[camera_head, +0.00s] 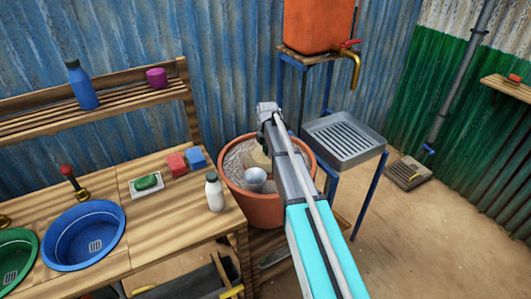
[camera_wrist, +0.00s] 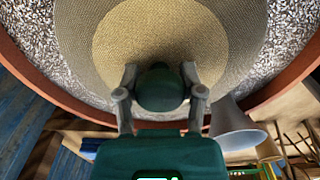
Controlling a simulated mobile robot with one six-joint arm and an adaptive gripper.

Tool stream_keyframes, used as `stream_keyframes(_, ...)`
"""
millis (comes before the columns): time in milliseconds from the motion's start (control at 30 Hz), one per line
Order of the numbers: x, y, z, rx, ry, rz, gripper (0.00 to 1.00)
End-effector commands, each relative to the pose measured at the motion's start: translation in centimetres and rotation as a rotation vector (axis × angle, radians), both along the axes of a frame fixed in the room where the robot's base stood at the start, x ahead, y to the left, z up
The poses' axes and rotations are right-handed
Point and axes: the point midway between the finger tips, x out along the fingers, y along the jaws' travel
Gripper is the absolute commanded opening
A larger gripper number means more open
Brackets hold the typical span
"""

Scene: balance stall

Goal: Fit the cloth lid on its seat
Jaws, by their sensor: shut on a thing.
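The cloth lid (camera_wrist: 158,40) is a round, woven beige disc with a lighter middle and a darker outer band. My gripper (camera_wrist: 160,82) is shut on the dark round knob (camera_wrist: 160,92) of the lid. The lid is over the terracotta pot (camera_wrist: 294,92), whose ring of grey-white grains (camera_wrist: 284,40) shows around it. My arm hides most of the lid and gripper there. I cannot tell whether the lid touches its seat.
A white bottle (camera_head: 214,192) stands on the bench edge (camera_head: 205,232). A grey drain tray (camera_head: 345,142) on a blue stand is right of the pot.

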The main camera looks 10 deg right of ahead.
Motion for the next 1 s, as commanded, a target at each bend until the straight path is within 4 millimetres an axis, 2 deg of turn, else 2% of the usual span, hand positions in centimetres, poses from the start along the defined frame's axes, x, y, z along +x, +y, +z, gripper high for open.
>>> stream_keyframes(167,0.00,0.01,0.01,0.000,0.000,0.000,0.13)
stream_keyframes(200,0.00,0.01,0.01,0.000,0.000,0.000,0.58)
stream_keyframes(367,0.00,0.02,0.01,0.000,0.000,0.000,0.88)
stream_keyframes(400,0.00,0.02,0.01,0.000,0.000,0.000,0.91)
stream_keyframes(667,0.00,0.04,0.00,0.000,0.000,0.001,0.91)
stream_keyframes(767,0.00,0.04,0.00,0.000,0.000,0.001,1.00)
stream_keyframes(1000,0.00,0.04,0.00,0.000,0.000,0.001,1.00)
